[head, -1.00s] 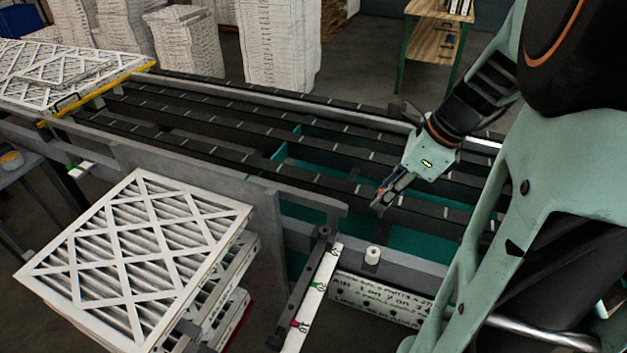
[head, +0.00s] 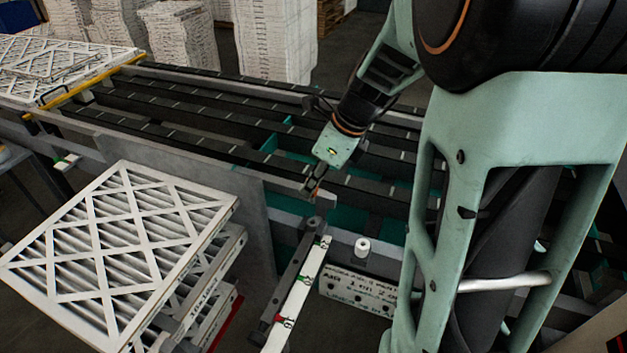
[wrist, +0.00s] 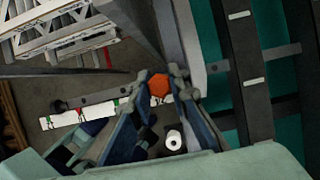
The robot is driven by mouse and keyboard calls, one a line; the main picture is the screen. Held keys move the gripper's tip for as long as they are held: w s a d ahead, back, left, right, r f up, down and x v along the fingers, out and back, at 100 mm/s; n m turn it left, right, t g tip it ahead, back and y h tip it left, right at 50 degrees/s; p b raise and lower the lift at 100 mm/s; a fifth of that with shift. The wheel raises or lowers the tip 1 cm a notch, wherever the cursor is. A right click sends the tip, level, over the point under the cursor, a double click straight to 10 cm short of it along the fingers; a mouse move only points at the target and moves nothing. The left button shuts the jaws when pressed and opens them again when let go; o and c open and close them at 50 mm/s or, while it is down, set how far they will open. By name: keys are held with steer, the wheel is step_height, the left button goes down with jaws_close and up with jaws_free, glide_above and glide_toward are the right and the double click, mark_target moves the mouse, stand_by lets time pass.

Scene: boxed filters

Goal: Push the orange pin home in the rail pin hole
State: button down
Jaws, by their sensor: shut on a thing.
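My gripper (head: 312,190) is shut on the orange pin in the head view, just above the far end of the rail (head: 291,268). In the wrist view the orange pin (wrist: 158,85) shows as an orange head between the fingertips of my gripper (wrist: 157,93). The rail (wrist: 108,97) runs left from behind the fingers there, beside a white strip (wrist: 80,116) with coloured marks. The pin's lower part and the rail pin hole are hidden, so I cannot tell whether the pin touches the hole.
A white roll (head: 362,247) stands right of the rail's far end. A lettered panel (head: 356,291) hangs below it. Framed filters (head: 120,250) are stacked at left. The slatted conveyor (head: 200,120) lies behind, and its grey side plate (head: 240,205) is close by.

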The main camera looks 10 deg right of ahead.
mark_target(312, 201)
steer(key=shift+r, duration=0.1)
steer(key=shift+f+b, duration=1.9)
steer(key=shift+f, duration=1.1)
steer(key=shift+p, duration=0.7)
steer(key=shift+f+b, duration=1.15)
steer(key=shift+f, duration=0.65)
steer(key=c, duration=1.7)
jaws_free()
steer(key=shift+c, duration=0.2)
steer(key=shift+r, duration=0.1)
steer(key=v, duration=1.2)
